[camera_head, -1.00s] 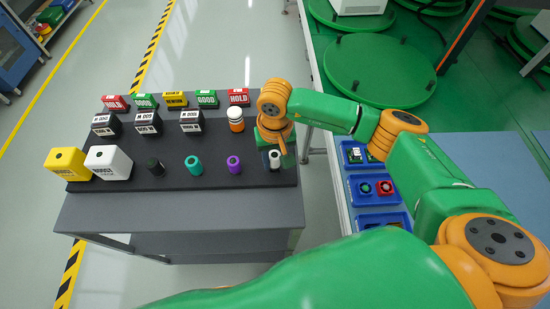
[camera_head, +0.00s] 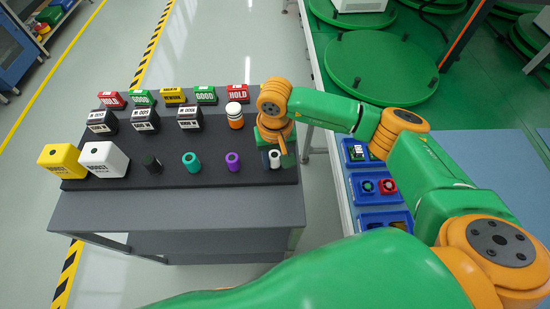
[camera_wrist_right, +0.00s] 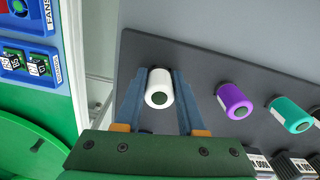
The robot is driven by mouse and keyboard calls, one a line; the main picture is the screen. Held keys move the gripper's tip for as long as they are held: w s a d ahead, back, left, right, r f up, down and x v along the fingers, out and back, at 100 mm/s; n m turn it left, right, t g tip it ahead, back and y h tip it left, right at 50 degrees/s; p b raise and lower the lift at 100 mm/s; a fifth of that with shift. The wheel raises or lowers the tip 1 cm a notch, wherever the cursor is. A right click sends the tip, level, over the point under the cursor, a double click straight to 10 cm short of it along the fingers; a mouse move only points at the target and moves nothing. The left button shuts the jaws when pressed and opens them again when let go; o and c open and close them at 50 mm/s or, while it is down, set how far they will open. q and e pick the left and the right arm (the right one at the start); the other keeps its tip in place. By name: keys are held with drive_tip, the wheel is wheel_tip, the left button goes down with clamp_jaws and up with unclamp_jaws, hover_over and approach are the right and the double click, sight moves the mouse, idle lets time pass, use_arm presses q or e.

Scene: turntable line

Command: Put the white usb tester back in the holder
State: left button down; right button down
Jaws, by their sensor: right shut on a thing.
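The white usb tester (camera_head: 274,160) is a small white cylinder with a dark round end, at the right end of the front row on the dark board (camera_head: 215,178). My right gripper (camera_head: 276,150) is over the right end of the board, shut on the tester. In the right wrist view the tester (camera_wrist_right: 158,84) stands between the two blue-grey fingers (camera_wrist_right: 159,95). I cannot tell whether its lower end is seated in the board or just above it. My left gripper is not in view.
Purple (camera_head: 232,161), teal (camera_head: 191,162) and black (camera_head: 151,163) cylinders stand left of the tester. White (camera_head: 103,159) and yellow (camera_head: 62,161) boxes, black labelled blocks and coloured sign blocks fill the board. Blue bins (camera_head: 378,187) lie on the bench at right.

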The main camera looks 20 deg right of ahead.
drive_tip(key=shift+f, duration=0.3)
drive_tip(key=shift+c, duration=2.1)
unclamp_jaws()
drive_tip(key=shift+r, duration=0.1)
